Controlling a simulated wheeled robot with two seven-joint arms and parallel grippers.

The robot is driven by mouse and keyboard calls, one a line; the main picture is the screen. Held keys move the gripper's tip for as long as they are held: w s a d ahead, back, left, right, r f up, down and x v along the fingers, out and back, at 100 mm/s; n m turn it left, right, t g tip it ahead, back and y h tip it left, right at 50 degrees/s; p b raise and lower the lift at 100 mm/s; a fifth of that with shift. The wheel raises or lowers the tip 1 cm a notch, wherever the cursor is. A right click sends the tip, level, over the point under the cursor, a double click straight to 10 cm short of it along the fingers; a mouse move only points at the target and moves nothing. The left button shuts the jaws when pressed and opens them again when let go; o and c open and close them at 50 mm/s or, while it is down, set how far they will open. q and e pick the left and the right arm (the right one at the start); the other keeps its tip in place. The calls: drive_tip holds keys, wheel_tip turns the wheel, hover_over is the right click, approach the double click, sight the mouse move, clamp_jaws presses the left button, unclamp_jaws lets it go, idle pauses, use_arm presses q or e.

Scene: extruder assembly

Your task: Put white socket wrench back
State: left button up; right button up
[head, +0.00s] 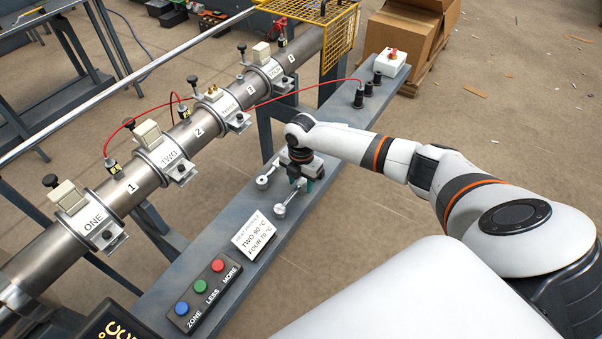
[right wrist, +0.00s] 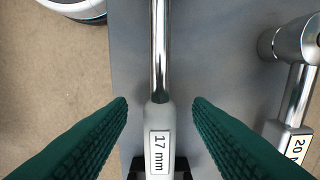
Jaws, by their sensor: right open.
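A socket wrench with a chrome shaft and a whitish grip labelled 17 mm (right wrist: 158,118) lies along the middle of the right wrist view. My right gripper (right wrist: 160,102) has its two green fingers apart, one on each side of this grip, with visible gaps. In the head view my right gripper (head: 305,186) points down over the grey bench beam, and its wrist hides much of the wrenches. A second wrench labelled 20 (right wrist: 295,140) lies to the right in the wrist view, partly cut off. My left gripper is not in view.
The grey beam (head: 195,265) carries a button box (head: 208,290), a setpoint card (head: 256,235), several black posts (head: 368,89) and a switch box (head: 391,62). A steel barrel (head: 150,178) with heater clamps and red cables runs alongside.

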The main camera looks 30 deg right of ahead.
wheel_tip(320, 180, up, 11)
drive_tip(key=shift+r, duration=0.2)
drive_tip(key=shift+m+y, duration=0.4)
drive_tip(key=shift+m, duration=0.4)
drive_tip(key=s+a+f, duration=0.1)
drive_tip(key=a, duration=0.1)
drive_tip(key=s+a+f, duration=0.2)
drive_tip(key=a, duration=0.1)
drive_tip(key=s+a+f, duration=0.2)
drive_tip(key=a, duration=0.1)
drive_tip(key=shift+a+f, duration=0.15)
drive_tip(key=shift+f, duration=0.05)
drive_tip(key=s+a+f+m+t+y, duration=0.1)
drive_tip(key=s+a+f+m, duration=0.1)
drive_tip(key=s+a+m, duration=0.45)
drive_tip(key=s+d+r+m+t+h, duration=0.1)
drive_tip(key=s+d+r+m+t, duration=0.15)
drive_tip(key=s+m, duration=1.1)
drive_tip(key=s+f+n+g+p, duration=0.1)
drive_tip(key=s+f, duration=0.2)
drive_tip(key=f, duration=2.2)
drive_tip(key=s+d+f+g, duration=0.1)
drive_tip(key=s+d+f, duration=0.2)
drive_tip(key=s+f, duration=1.2)
drive_tip(key=shift+s+h+p, duration=0.3)
drive_tip(key=shift+s+h, duration=0.1)
drive_tip(key=shift+s, duration=0.4)
